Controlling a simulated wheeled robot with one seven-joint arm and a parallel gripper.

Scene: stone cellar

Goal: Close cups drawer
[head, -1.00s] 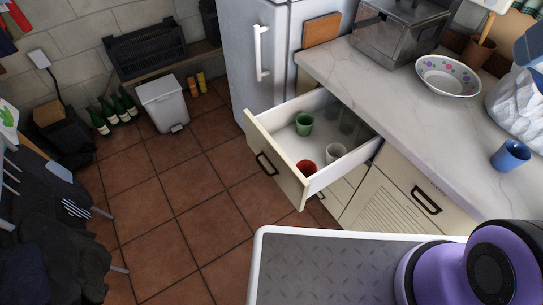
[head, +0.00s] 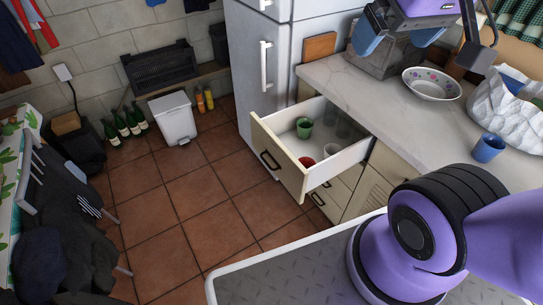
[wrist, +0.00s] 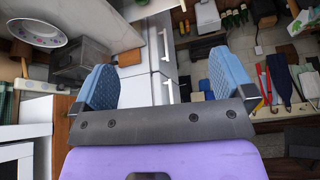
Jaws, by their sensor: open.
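The cups drawer (head: 277,160) is pulled out from the cream cabinet under the counter, with a dark handle on its front. Inside it are a green cup (head: 304,128), a red cup (head: 306,162), a white cup (head: 332,152) and some clear glasses near the back. My gripper (head: 402,40) is at the top of the head view, raised above the counter and apart from the drawer. In the wrist view my gripper (wrist: 164,88) shows two blue fingers spread wide with nothing between them. The drawer cannot be made out in the wrist view.
A patterned bowl (head: 432,84), a blue cup (head: 488,148) and a metal appliance (head: 385,55) stand on the marble counter (head: 375,105). The fridge (head: 262,60) is left of the drawer. The tiled floor (head: 190,200) before the drawer is clear. A white bin (head: 174,119) stands by the wall.

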